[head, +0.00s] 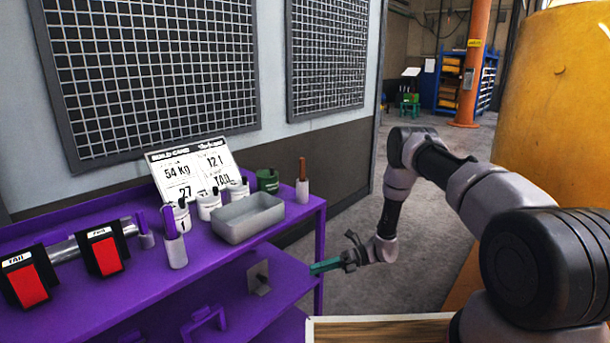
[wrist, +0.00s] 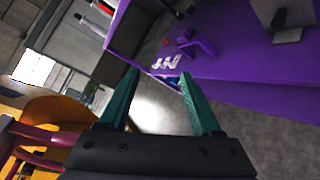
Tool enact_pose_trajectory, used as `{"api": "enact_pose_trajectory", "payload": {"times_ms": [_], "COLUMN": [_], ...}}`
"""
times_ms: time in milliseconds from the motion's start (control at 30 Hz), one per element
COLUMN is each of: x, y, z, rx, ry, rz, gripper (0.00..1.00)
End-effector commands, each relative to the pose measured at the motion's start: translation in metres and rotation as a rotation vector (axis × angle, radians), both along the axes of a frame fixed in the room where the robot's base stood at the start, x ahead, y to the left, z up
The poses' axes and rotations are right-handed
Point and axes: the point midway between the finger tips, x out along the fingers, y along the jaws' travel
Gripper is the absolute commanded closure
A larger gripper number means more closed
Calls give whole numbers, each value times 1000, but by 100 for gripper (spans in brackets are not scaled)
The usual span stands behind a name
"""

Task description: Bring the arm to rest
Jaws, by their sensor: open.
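My arm (head: 400,160) reaches out from the right side of the head view, bends down at the elbow and ends beside the right end of the purple bench. My gripper (head: 318,268) points left, close to the bench's right end and below its top surface. In the wrist view my gripper (wrist: 158,90) shows two green fingers spread apart. Nothing is between them.
The purple bench (head: 215,262) carries a grey tray (head: 240,222), white canisters, a green can (head: 267,180), red-and-black blocks (head: 103,254) and a sign (head: 190,170). A metal plate (head: 259,278) stands on its lower shelf.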

Motion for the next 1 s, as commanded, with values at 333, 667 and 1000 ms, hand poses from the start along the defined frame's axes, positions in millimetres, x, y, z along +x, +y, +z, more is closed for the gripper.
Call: {"api": "enact_pose_trajectory", "payload": {"times_ms": [333, 667, 1000], "x": [26, -3, -69], "y": [-27, -66, -112], "z": [178, 322, 436], "rx": [-117, -259, -450], "ry": [-488, -938, -1377], "rz": [244, 479, 733], "gripper": [35, 35, 35]}}
